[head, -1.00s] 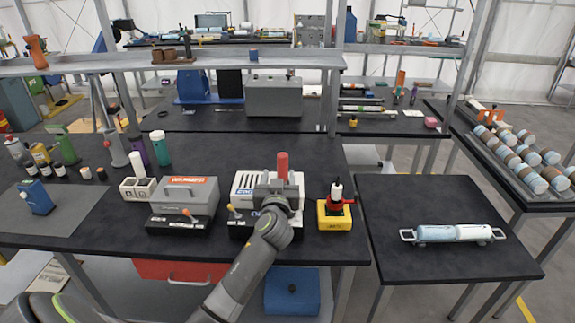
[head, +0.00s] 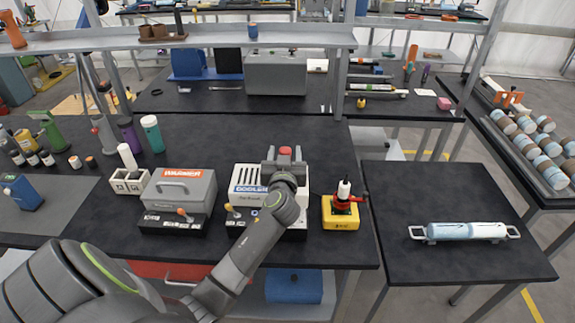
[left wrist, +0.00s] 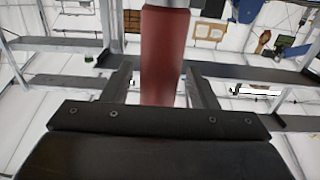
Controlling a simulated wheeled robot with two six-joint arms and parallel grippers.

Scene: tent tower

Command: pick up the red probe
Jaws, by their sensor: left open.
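The red probe (head: 285,151) stands upright at the white cooler-like box (head: 249,177) on the dark workbench. Only its top shows in the head view; my left gripper (head: 284,158) hides the rest. In the left wrist view the red probe (left wrist: 165,55) rises between the two fingers of my left gripper (left wrist: 160,85), with space on both sides. The left gripper is open around the probe. The probe's lower end is hidden. My right gripper is not in view.
A grey box with a handle (head: 178,191) stands left of the white box. A yellow block with a red-and-black tool (head: 341,211) stands close on the right. A shelf (head: 220,42) runs behind.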

